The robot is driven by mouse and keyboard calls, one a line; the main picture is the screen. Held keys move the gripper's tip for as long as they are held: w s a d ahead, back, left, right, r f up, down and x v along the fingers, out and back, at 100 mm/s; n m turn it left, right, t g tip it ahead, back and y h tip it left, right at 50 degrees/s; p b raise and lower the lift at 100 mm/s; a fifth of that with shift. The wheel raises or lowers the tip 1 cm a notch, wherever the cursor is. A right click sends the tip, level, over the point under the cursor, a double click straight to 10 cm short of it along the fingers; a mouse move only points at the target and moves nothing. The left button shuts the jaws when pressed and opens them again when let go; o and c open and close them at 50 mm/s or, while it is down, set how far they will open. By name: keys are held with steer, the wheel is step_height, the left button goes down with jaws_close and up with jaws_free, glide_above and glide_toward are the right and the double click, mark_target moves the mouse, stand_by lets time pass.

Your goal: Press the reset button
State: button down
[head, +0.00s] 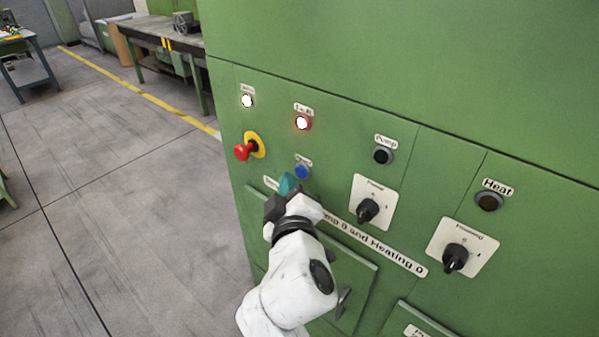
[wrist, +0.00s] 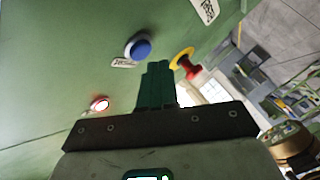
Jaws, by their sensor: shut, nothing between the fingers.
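A blue round button (head: 302,172) with a small label above it sits on the green panel, left of centre in the head view. The label text is too blurred to read. In the wrist view the blue button (wrist: 140,47) has a pale ring and is just beyond the fingertips, up and to the left. My gripper (head: 288,183) is shut and empty, with its green fingers close below and left of the blue button in the head view. The fingers (wrist: 157,68) point at the panel in the wrist view. I cannot tell whether they touch it.
A red emergency knob on a yellow ring (head: 250,148) stands out left of the blue button. A lit white lamp (head: 247,101) and a lit red-rimmed lamp (head: 302,122) are above. Black rotary switches (head: 367,210) stick out at right. Open floor (head: 120,200) lies left.

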steer(key=shift+w+d, duration=0.1)
steer(key=shift+w, duration=0.05)
steer(key=shift+w+d, duration=0.15)
steer(key=shift+w, duration=0.05)
steer(key=shift+w+d, duration=0.25)
steer(key=shift+w, duration=0.05)
stand_by(0.8)
steer(key=shift+s+a, duration=0.45)
steer(key=shift+s, duration=0.2)
stand_by(0.3)
steer(key=shift+s+a+b, duration=0.35)
steer(key=shift+s+a, duration=0.45)
steer(key=shift+s, duration=0.2)
steer(key=shift+s+a+b, duration=0.3)
steer(key=shift+s+a, duration=0.45)
steer(key=shift+s, duration=0.25)
